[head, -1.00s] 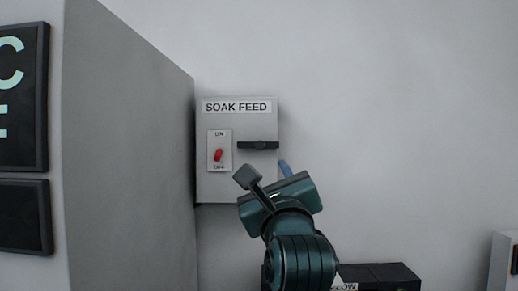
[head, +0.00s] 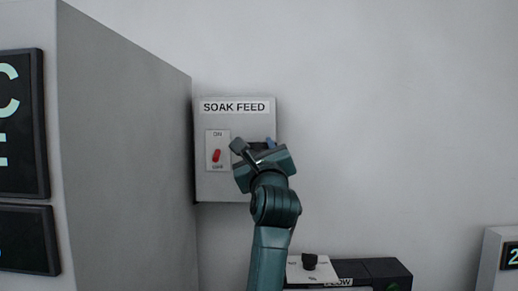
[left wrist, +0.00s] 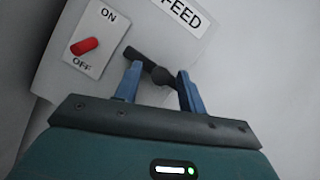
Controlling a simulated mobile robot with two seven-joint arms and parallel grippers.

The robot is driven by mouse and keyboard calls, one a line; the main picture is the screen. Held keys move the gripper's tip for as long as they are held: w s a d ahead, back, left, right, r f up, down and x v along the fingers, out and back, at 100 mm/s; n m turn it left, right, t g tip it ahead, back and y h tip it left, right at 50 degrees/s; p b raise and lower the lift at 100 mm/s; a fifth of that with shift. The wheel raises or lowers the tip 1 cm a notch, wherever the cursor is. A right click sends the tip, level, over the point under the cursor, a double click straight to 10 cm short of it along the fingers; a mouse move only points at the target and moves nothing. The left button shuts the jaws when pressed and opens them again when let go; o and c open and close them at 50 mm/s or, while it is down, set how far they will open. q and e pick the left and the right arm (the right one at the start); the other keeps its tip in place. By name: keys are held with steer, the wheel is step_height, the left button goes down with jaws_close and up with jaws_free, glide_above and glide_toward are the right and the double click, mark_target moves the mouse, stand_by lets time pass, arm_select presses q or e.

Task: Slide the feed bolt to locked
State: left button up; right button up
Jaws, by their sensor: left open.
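The SOAK FEED box (head: 212,190) is a pale grey box on the wall. Its feed bolt is a black bar with a round knob (left wrist: 161,76), seen at an angle in the left wrist view. In the head view the bolt is mostly hidden behind my left gripper (head: 258,149). In the left wrist view that gripper (left wrist: 159,80) is open, with one blue finger on each side of the knob. The bar runs past the left finger toward the switch plate. I cannot tell whether the fingers touch it. My right gripper is not in view.
A red switch (head: 217,156) on a white ON/OFF plate sits left of the bolt, close to my gripper. A large grey cabinet (head: 125,150) stands at the left. A dark unit with a knob (head: 309,262) is below. The wall to the right is clear.

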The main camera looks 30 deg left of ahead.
arm_select(q)
steer(key=shift+c, duration=0.4)
jaws_close()
